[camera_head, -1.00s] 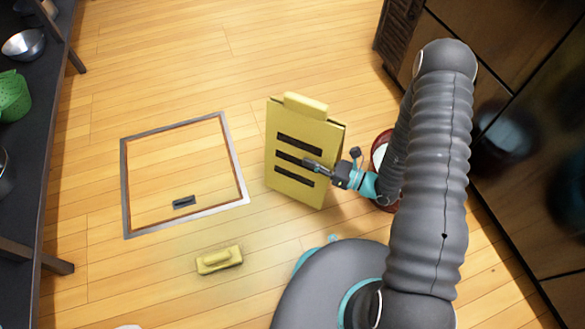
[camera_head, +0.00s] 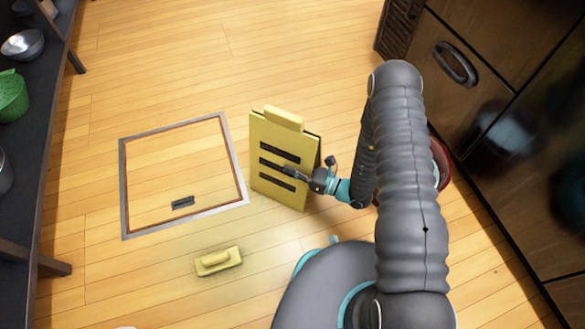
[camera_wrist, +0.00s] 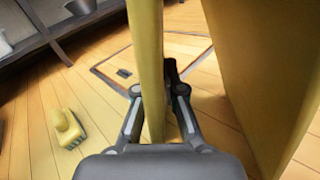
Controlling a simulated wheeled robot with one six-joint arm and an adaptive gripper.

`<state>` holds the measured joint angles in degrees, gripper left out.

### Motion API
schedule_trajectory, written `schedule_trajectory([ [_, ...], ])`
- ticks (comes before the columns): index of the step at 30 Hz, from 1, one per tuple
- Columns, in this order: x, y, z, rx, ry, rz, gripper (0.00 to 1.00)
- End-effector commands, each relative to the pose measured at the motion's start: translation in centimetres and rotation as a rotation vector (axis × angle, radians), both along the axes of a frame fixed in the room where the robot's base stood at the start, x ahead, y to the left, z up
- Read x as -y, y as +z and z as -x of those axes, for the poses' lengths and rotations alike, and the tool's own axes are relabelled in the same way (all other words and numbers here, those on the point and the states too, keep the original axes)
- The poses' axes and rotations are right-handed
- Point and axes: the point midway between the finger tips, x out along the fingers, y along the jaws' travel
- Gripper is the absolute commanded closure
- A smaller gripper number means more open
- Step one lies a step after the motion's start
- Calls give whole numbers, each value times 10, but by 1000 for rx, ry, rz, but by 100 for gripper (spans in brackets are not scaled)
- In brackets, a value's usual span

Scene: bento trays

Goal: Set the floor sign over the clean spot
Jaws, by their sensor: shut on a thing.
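The yellow floor sign (camera_head: 268,187) with dark bars stands upright, slightly tilted, just right of the framed floor hatch in the head view. My gripper (camera_head: 292,171) is shut on one panel of the sign. In the wrist view my gripper (camera_wrist: 158,95) has a finger on each side of that panel (camera_wrist: 147,50), and the other panel (camera_wrist: 265,70) spreads away at the right. I cannot tell whether the sign's lower edge touches the floor. No clean spot stands out clearly; a brighter patch of floor (camera_head: 215,290) lies around the brush.
A yellow brush (camera_head: 218,261) lies on the floor below the hatch frame (camera_head: 122,185). A red bucket (camera_head: 441,165) is partly hidden behind my arm. Dark shelving (camera_head: 45,130) borders the left and dark cabinets (camera_head: 500,120) the right. Open floor lies at the top.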

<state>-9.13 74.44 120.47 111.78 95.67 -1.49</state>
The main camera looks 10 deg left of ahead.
Motion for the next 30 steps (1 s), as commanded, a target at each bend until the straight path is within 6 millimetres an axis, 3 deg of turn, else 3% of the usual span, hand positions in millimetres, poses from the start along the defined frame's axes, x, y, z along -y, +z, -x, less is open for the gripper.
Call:
schedule_trajectory([
  [8,0,-3,0,1,0,-2,100],
  [9,0,-3,0,0,0,0,85],
  [11,0,-2,0,0,0,0,70],
  [12,0,-2,0,0,0,0,67],
  [23,0,3,0,0,0,0,67],
  [30,33,1,7,-2,-6,1,67],
])
